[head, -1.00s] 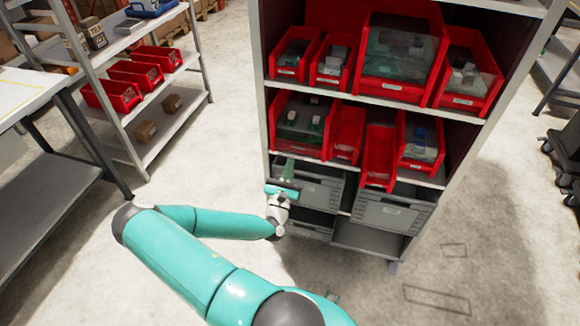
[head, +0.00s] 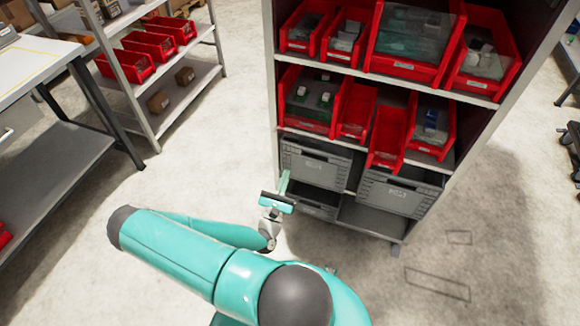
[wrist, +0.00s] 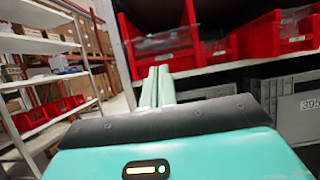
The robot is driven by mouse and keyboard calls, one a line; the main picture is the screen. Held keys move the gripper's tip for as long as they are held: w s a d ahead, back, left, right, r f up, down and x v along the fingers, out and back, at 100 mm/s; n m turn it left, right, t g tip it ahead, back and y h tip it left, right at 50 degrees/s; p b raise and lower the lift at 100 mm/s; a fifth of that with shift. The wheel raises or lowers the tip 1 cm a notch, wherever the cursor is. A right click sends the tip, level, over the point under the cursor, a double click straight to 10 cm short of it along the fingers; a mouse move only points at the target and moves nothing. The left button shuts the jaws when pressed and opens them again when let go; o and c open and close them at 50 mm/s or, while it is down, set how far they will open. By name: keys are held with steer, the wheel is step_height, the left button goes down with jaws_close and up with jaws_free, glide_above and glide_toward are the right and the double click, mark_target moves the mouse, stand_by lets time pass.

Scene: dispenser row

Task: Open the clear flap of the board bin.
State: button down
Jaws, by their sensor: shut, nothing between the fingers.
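The board bin (head: 309,125) is a red bin at the left end of the middle shelf, with green-and-white items seen through its clear flap (head: 311,92). The flap looks down over the bin's front opening. In the wrist view the likely same red bin (wrist: 180,62) and clear flap (wrist: 163,42) show just beyond my fingertips, partly covered by them. My gripper (head: 285,176) is shut and empty. It is below and in front of the bin, near the left grey crate, and appears apart from the flap. The fingers (wrist: 158,70) lie together, pointing toward the shelf.
More red bins (head: 356,135) stand to the right and on the shelf above. Grey crates (head: 398,196) fill the lower shelf. The rack's left upright (head: 271,80) stands close beside the board bin. Open floor (head: 200,180) lies left of the rack.

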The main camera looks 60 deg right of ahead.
steer(key=shift+a+f, duration=0.1)
steer(key=shift+a, duration=0.2)
steer(key=w+a+r+m+t+y, duration=0.1)
steer(key=w+a+r+m+y, duration=0.1)
steer(key=a+r+m+y, duration=0.8)
steer(key=w+a+r+m+t+y, duration=0.1)
steer(key=a+r+m+y, duration=0.8)
steer(key=a+r, duration=1.7)
steer(key=w+y, duration=0.1)
steer(key=y, duration=0.3)
steer(key=shift+a+m, duration=0.2)
steer(key=shift+m, duration=0.2)
